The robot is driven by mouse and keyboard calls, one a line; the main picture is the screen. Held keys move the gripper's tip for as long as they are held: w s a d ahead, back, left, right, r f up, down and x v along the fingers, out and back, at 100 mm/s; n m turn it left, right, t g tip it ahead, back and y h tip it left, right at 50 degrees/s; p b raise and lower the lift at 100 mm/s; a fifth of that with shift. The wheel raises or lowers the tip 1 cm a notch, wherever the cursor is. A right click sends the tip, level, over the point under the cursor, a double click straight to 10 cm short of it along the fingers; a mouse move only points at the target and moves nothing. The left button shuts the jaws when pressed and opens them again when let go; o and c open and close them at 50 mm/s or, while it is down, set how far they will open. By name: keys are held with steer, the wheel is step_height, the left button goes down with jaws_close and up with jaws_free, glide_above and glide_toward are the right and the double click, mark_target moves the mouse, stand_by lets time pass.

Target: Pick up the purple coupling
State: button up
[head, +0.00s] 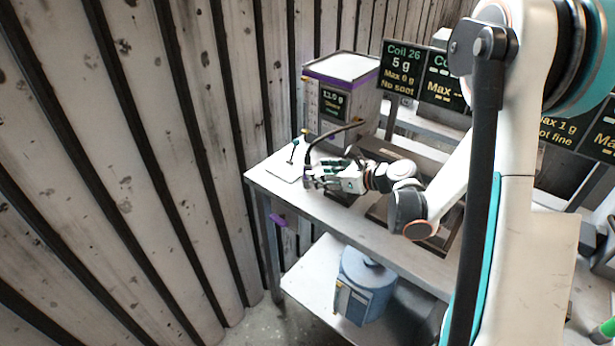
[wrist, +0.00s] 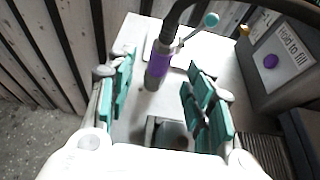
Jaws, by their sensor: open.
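The purple coupling (wrist: 159,60) is a purple band with a grey tip at the end of a dark hose (wrist: 205,6). It hangs or stands close to upright near the table's left end; whether its tip touches the table is unclear. My gripper (wrist: 160,84) is open, with its teal finger pads on either side of the coupling's line and the coupling a little beyond or between the tips. In the head view my gripper (head: 322,176) is low over the table, and the coupling (head: 307,178) shows only as a small purple patch at the fingertips.
A grey dispenser box (head: 341,85) with a display stands behind my gripper, and the hose arcs from it. A thin lever with a teal ball (wrist: 211,19) rises just behind the coupling. The table (head: 290,197) is bare at front left. A blue canister (head: 366,284) sits on the lower shelf.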

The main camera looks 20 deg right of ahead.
mark_target(307, 165)
steer(key=shift+b+x, duration=0.8)
steer(key=shift+x, duration=2.35)
steer(key=shift+r, duration=0.1)
jaws_close()
